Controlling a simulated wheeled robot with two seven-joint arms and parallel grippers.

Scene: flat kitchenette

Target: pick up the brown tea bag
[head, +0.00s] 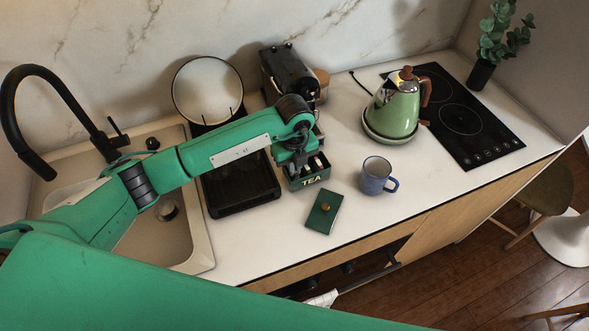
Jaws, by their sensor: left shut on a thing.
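The dark green tea box (311,182) marked "TEA" stands open on the counter, with some pale and dark contents showing at its right side. My left gripper (294,168) reaches down into the left part of the box from above. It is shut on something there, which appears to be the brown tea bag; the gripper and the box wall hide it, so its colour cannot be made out. The box's green lid (322,217) with a brown knob lies on the counter in front. My right gripper is not in view.
A blue mug (376,176) stands right of the box, with a green kettle (395,110) on its base behind it. A black coffee machine (287,72) is behind my gripper, and a dark drying rack (241,187) is to the left. The counter's front right is clear.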

